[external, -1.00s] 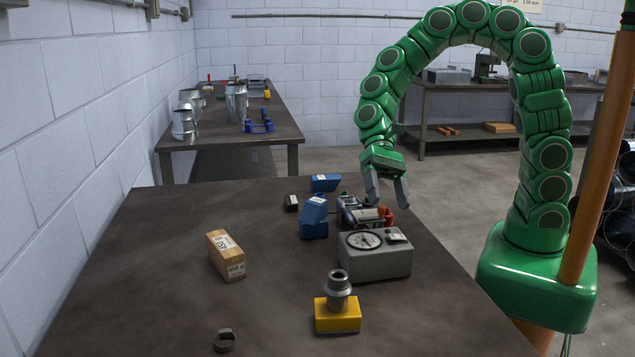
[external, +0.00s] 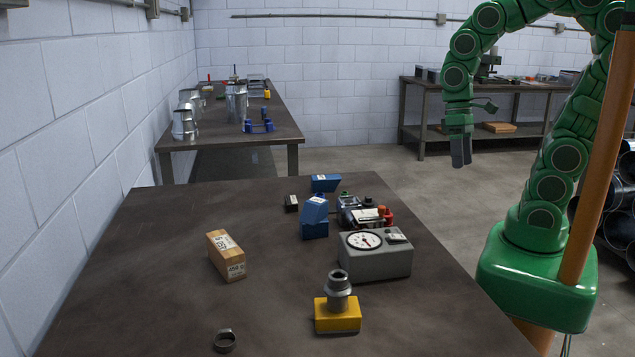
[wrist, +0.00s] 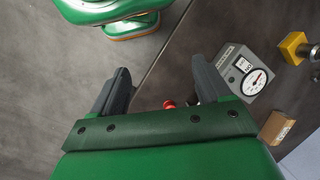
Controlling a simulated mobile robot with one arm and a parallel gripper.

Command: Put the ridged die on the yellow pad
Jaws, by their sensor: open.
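The ridged die (external: 338,290), a grey stepped metal piece with a hole in its top, stands upright on the yellow pad (external: 338,318) near the front of the table. In the wrist view the die (wrist: 315,52) shows partly at the right edge beside the yellow pad (wrist: 292,46). My gripper (external: 461,163) hangs with its fingers down beyond the table's right edge, well apart from the die. In the wrist view its two fingers (wrist: 160,66) are spread with nothing between them.
A grey box with a dial (external: 375,257) stands behind and right of the pad. The table's left side is clear.

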